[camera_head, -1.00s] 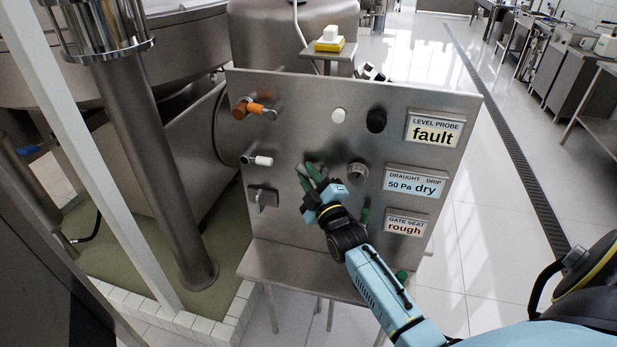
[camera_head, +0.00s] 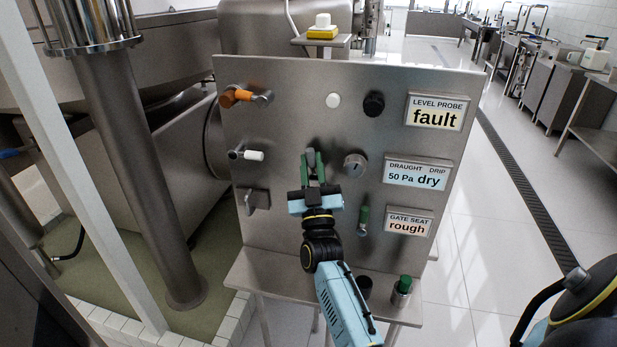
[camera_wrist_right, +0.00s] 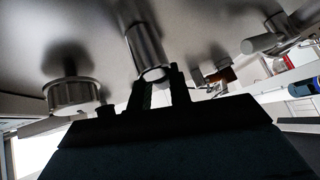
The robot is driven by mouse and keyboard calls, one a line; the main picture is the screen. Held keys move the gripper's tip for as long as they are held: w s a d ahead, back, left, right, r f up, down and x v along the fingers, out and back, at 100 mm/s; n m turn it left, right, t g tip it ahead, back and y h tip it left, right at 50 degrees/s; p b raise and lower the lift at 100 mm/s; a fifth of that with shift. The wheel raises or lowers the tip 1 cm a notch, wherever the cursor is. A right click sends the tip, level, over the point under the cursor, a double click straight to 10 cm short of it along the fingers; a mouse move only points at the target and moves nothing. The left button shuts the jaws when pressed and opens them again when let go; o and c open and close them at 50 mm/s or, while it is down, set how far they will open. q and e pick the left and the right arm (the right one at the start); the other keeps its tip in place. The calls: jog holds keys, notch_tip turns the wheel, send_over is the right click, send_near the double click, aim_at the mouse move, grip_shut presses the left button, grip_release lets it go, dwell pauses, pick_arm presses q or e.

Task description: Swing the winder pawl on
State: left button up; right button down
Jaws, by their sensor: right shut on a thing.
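A steel panel (camera_head: 290,100) stands upright in front of me with several controls. My right gripper (camera_head: 314,168) is at the middle of the panel, its fingers pointing up, and it is shut on a steel cylindrical piece. That piece shows in the right wrist view (camera_wrist_right: 147,50), its end at the dark fingertips (camera_wrist_right: 160,90). The fingers mostly hide it in the head view, so I cannot tell its angle there. No label names the winder pawl. My left gripper is not in view.
Near the gripper are a round dial (camera_head: 355,165), a white-tipped lever (camera_head: 252,155), a grey latch (camera_head: 257,201) and a green handle (camera_head: 363,217). An orange handle (camera_head: 236,96) is higher left. Labels (camera_head: 416,174) line the right side. A shelf (camera_head: 270,275) juts out below.

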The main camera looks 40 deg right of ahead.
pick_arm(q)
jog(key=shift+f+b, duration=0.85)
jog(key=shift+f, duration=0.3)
pick_arm(e)
jog(key=shift+s+d+f+m+g+h, duration=0.15)
jog(key=shift+m+g+h, duration=0.3)
jog(key=shift+m+h, duration=0.65)
jog(key=shift+s+d+r+m+g+h, duration=0.1)
jog(key=shift+m+g+h, duration=0.35)
jog(key=shift+m+h, duration=0.6)
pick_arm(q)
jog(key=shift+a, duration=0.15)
pick_arm(e)
jog(key=shift+m+y, duration=0.25)
jog(key=shift+m, duration=0.2)
jog(key=c, duration=1.3)
grip_release()
jog(key=shift+s+a+f, duration=0.1)
jog(key=shift+s+f, duration=0.05)
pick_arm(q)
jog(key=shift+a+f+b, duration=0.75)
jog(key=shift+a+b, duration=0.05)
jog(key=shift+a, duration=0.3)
pick_arm(e)
jog(key=v, duration=1.3)
